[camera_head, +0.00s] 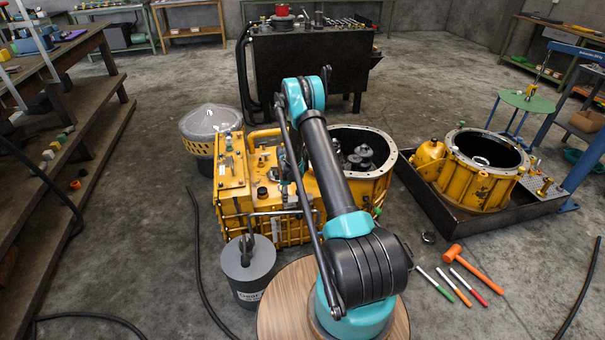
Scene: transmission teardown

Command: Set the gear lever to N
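The yellow transmission housing (234,200) stands on the floor left of centre, behind my arm. Its top carries several small fittings and pipes, including thin upright parts near its back left corner (229,146). I cannot tell for sure which of these is the gear lever, and no N mark or lever position is readable. My arm rises from the round wooden base at the bottom, and its elbow is above the housing. The end of my arm is mostly hidden behind its own links, over the housing. My gripper's fingers cannot be made out.
An open round yellow bell housing (372,190) adjoins the transmission on the right. A second yellow casing (478,180) sits in a black tray (440,205). A grey canister (250,275) stands at front left. An orange hammer (472,268) and pens lie at front right. Hoses cross the floor.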

